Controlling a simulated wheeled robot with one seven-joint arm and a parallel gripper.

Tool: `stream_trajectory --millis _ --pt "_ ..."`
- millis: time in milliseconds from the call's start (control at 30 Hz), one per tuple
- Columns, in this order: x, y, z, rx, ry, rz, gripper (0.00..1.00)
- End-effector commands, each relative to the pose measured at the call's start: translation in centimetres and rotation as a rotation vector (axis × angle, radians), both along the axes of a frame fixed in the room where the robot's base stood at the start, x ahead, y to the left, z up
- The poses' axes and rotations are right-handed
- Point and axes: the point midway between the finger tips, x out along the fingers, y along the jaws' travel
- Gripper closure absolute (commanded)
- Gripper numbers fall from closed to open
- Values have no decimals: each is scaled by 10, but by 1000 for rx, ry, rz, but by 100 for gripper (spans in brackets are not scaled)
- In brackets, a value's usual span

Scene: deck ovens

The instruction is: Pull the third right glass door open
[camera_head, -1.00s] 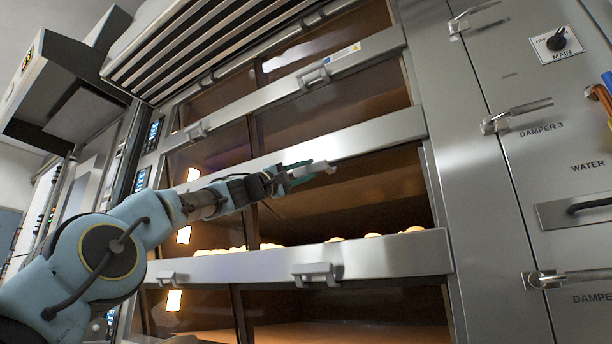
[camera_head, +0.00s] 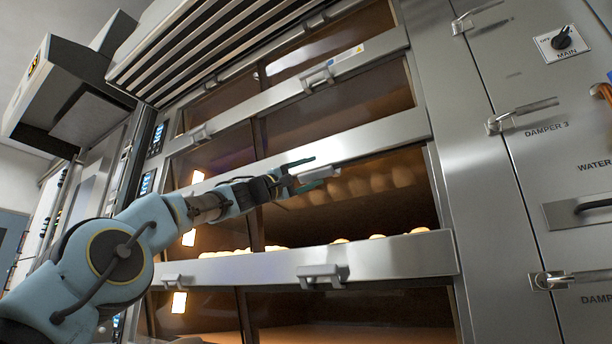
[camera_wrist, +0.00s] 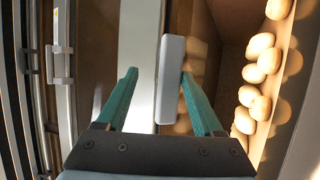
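The third right glass door (camera_head: 395,130) has a pale steel band that slopes across the oven front. Its light grey bar handle (camera_head: 320,172) lies at my gripper (camera_head: 303,173). In the wrist view the handle (camera_wrist: 170,80) lies between the two green fingers of my gripper (camera_wrist: 165,95). The fingers are apart. A gap shows between the left finger and the handle. The right finger is close beside the handle; I cannot tell if it touches. Part of the handle is hidden by the fingers in the body camera view. I cannot tell how far the door is ajar.
Below is another steel band with a right handle (camera_head: 322,276) and round loaves (camera_head: 378,237) showing behind it. Above is a band with its own handle (camera_head: 318,77). A steel panel with latches (camera_head: 522,115) stands to the right. Free space lies in front of the oven.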

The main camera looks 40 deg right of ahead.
Motion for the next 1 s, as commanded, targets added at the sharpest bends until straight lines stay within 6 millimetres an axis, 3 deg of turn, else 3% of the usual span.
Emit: stream_trajectory --millis 167,600,1000 --pt "3 14 -10 -3 0 2 35" --pt "16 75 -47 1 -2 4 35" --pt "19 91 -54 0 0 0 35"
